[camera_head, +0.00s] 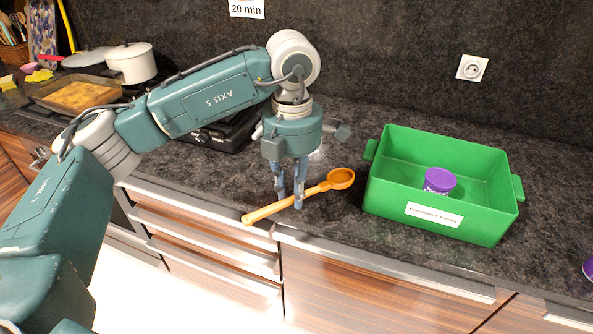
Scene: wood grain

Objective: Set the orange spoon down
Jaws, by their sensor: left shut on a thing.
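The orange spoon (314,191) is at the front of the dark counter, its bowl up to the right and its handle end down to the left, near the counter's front edge. My left gripper (290,200) points down and is shut on the spoon's handle, with one finger on each side. I cannot tell whether the spoon touches the counter or is just above it. My right gripper is not in view.
A white pot (131,65) and a baking tray (60,108) are at the far left. A purple object (589,268) shows at the right edge.

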